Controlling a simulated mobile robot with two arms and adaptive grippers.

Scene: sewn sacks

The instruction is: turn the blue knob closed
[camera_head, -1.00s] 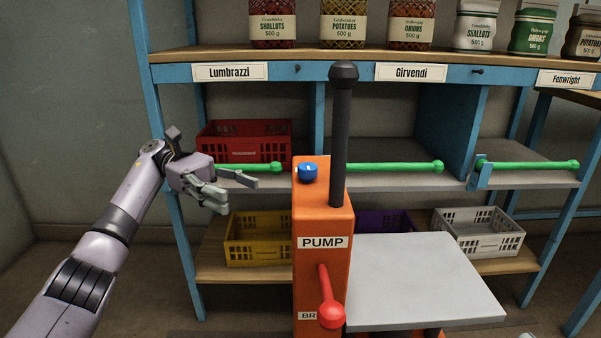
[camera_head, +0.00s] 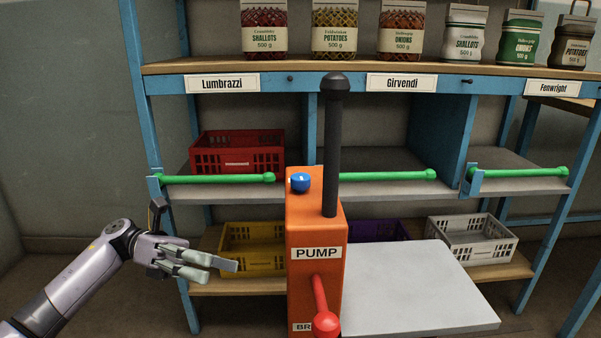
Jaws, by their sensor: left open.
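My left gripper (camera_head: 228,266) is at the lower left, left of the pump and well below the knob. It is open and empty, apart from the knob, with its fingers pointing right. The right gripper does not show.
A black upright handle (camera_head: 333,150) rises from the pump, and a red lever (camera_head: 323,318) sticks out of its front. A grey platform (camera_head: 420,288) lies to the right. Behind are green bars (camera_head: 220,178), a red crate (camera_head: 238,150) and a yellow crate (camera_head: 252,240).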

